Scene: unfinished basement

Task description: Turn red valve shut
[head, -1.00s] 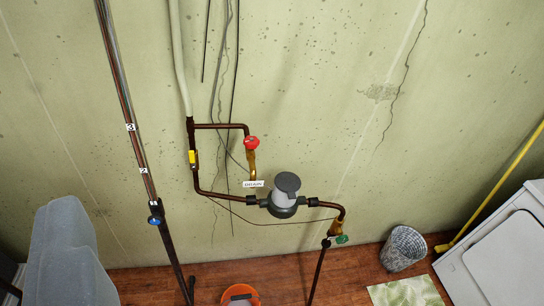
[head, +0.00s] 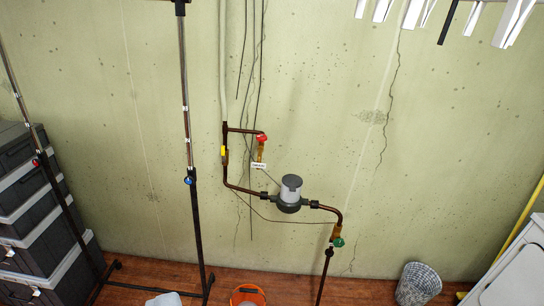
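The red valve handle (head: 262,137) sits on a brass-coloured valve body (head: 261,152) at the end of a short copper branch, in front of the far wall. A small white label (head: 259,166), too small to read now, hangs just below it. The main copper pipe (head: 226,178) has a yellow part (head: 224,151) and leads to a dark, grey-topped meter (head: 290,193). A green valve handle (head: 338,242) is at the lower right of the pipe. Whether the red valve is open or closed cannot be told. My gripper is not in view.
Upright stands with a blue knob (head: 188,180) and a red knob (head: 35,162) are at the left, beside stacked dark boxes (head: 38,230). An orange bucket (head: 263,290), a wire basket (head: 418,282) and a white appliance (head: 512,275) are low. White strips (head: 516,18) hang at top right.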

